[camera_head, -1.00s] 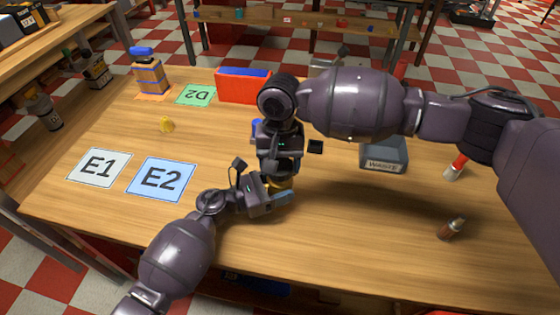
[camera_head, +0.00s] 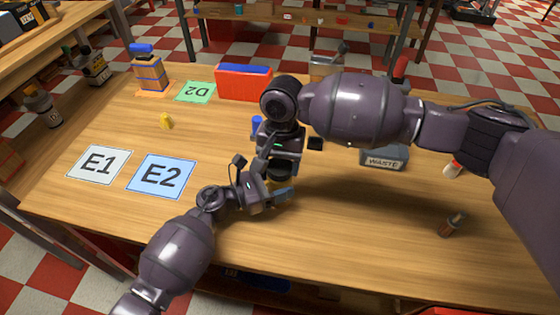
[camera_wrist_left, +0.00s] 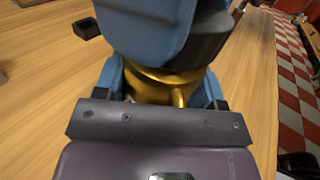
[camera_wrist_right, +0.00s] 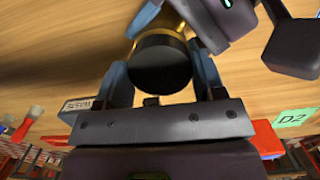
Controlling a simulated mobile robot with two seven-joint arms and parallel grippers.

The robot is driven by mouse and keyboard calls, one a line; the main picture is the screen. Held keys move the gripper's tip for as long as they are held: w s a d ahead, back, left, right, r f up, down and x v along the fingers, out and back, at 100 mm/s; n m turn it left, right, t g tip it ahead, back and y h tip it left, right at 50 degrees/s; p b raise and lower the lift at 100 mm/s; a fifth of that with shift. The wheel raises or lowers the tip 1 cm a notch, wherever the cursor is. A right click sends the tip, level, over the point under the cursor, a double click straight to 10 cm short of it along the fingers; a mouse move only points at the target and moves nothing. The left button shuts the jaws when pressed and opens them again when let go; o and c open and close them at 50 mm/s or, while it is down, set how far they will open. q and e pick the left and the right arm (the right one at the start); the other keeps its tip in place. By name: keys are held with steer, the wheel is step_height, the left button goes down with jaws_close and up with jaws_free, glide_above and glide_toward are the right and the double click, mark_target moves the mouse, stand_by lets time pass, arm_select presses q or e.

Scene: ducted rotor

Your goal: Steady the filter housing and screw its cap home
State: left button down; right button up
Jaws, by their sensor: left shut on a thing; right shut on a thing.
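The filter housing (camera_wrist_left: 178,90) is a gold, brass-like cylinder. In the left wrist view it sits between the blue fingers of my left gripper (camera_head: 280,194), which is shut on it low over the table. The cap (camera_wrist_right: 160,64) is a black round piece between the blue fingers of my right gripper (camera_head: 280,160), which is shut on it from above. In the right wrist view the gold housing (camera_wrist_right: 168,20) lies directly beyond the cap and in line with it. Any gap or thread between them is hidden. In the head view the grippers cover most of both parts.
A grey WASTE bin (camera_head: 385,158) stands right of the grippers, partly behind my right arm. A red bin (camera_head: 243,84), a small yellow piece (camera_head: 166,121) and marked mats E1 (camera_head: 98,164) and E2 (camera_head: 161,175) lie to the left.

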steer(key=m, duration=0.4)
steer(key=shift+m, duration=0.3)
steer(key=m, duration=0.6)
steer(key=shift+s+t+y, duration=0.1)
steer(key=shift+t+y, duration=0.3)
steer(key=m, duration=0.4)
steer(key=shift+m+t, duration=0.3)
steer(key=m, duration=0.3)
steer(key=shift+a, duration=0.3)
steer(key=shift+r+m+t, duration=0.1)
steer(key=shift+m+t, duration=0.3)
steer(key=shift+m, duration=0.7)
steer(key=shift+d+m, duration=0.25)
steer(key=shift+m, duration=0.15)
steer(key=o, duration=0.9)
